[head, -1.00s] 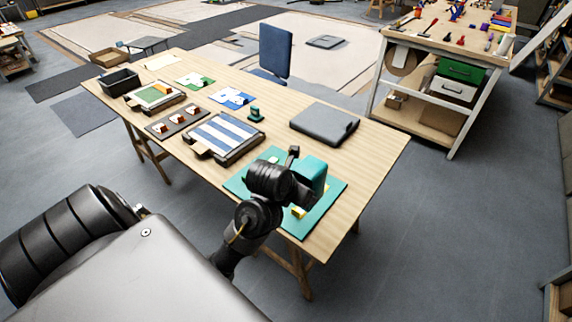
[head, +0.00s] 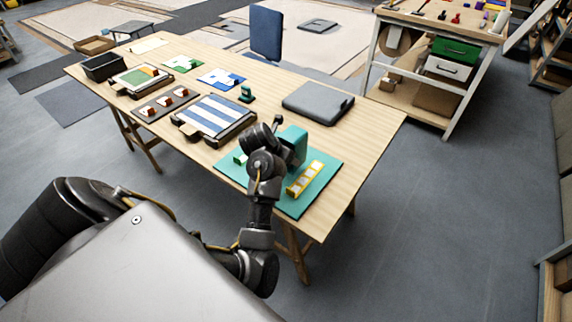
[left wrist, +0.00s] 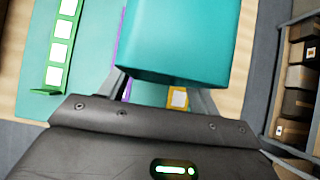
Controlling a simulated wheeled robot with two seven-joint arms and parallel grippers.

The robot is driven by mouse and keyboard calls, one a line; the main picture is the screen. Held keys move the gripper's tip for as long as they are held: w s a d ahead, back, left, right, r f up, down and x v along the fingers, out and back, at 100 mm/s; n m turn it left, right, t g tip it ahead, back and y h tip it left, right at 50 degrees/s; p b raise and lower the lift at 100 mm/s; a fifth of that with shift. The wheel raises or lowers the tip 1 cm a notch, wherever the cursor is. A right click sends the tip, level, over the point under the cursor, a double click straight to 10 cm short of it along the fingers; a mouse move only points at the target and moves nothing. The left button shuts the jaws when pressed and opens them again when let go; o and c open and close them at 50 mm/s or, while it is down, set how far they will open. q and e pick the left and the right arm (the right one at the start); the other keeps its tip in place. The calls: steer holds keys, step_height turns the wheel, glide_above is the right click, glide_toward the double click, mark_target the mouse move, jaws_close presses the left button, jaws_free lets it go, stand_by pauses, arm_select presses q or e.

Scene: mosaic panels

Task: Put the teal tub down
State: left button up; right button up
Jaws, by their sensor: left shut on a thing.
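The teal tub (head: 295,140) is held by my left gripper (head: 281,150) over the teal mat (head: 318,187) at the near right of the table. In the left wrist view the tub (left wrist: 185,35) fills the upper middle, with the fingers of my left gripper (left wrist: 163,92) at its near end. The gripper is shut on the tub. The tub hides part of the mat, and I cannot tell whether it touches it. My right gripper is not in view.
A yellow holder with pale squares (head: 305,178) lies on the mat, right of the tub. A green holder with white squares (left wrist: 60,45) is left of it in the wrist view. A grey closed case (head: 318,103) and a striped panel (head: 214,115) lie behind. The mat's front right is bare.

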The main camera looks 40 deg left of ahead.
arm_select(q)
steer(key=shift+w+a+f+b, duration=0.1)
steer(key=shift+f+b, duration=0.2)
steer(key=shift+f, duration=1.5)
steer(key=shift+f, duration=0.1)
steer(key=o, duration=1.7)
